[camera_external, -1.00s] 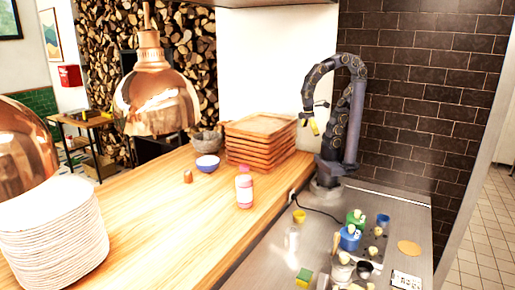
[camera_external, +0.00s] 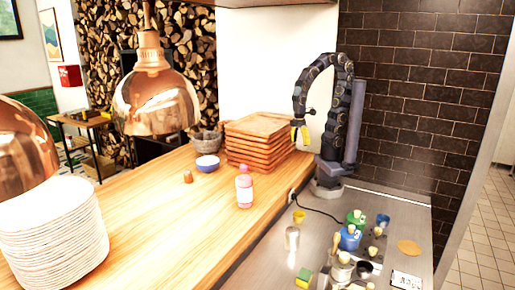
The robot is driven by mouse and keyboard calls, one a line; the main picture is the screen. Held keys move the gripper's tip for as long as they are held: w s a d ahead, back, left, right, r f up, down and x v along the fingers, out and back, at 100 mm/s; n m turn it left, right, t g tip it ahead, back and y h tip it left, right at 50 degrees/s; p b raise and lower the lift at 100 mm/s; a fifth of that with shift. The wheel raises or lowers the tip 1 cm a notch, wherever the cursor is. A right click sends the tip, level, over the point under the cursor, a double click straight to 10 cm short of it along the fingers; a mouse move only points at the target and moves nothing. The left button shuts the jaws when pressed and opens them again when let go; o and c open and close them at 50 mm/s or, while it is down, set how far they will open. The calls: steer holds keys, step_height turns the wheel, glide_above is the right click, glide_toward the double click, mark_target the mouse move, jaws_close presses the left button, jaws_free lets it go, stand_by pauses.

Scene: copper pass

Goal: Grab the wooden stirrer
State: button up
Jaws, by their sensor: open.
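My gripper (camera_external: 300,138), with yellow on its fingers, hangs below the bent dark arm, beside the stack of wooden trays. It is open, and I see nothing held in it. A slim wooden piece (camera_external: 337,245), which looks like the wooden stirrer, stands upright among containers at the front of the steel counter. It is too small to identify surely. My gripper is well above and behind it, apart from it.
A blue container (camera_external: 350,239), a green container (camera_external: 356,218), a yellow cup (camera_external: 299,216) and a metal cup (camera_external: 292,238) stand on the steel counter. A yellow-green sponge (camera_external: 304,277) lies in front. A pink bottle (camera_external: 244,188) and stacked trays (camera_external: 257,146) are on the wooden counter.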

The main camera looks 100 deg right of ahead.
steer(key=w+a+f+n+y, duration=0.1)
steer(key=w+a+f+n, duration=0.1)
steer(key=a, duration=0.3)
steer(key=w+a+f+n, duration=0.1)
steer(key=w+a+n, duration=0.2)
steer(key=a, duration=0.2)
steer(key=n+y, duration=0.3)
steer(key=n, duration=0.5)
glide_toward(334, 253)
steer(key=shift+t, duration=0.3)
steer(key=shift+s+a+f, duration=0.15)
steer(key=shift+a+f, duration=0.35)
steer(key=shift+f, duration=0.3)
steer(key=shift+s+a+f, duration=0.2)
steer(key=shift+a+f, duration=0.35)
steer(key=shift+f, duration=0.2)
steer(key=shift+s+a+f, duration=0.15)
steer(key=shift+a+f, duration=0.35)
steer(key=shift+f, duration=0.3)
jaws_close()
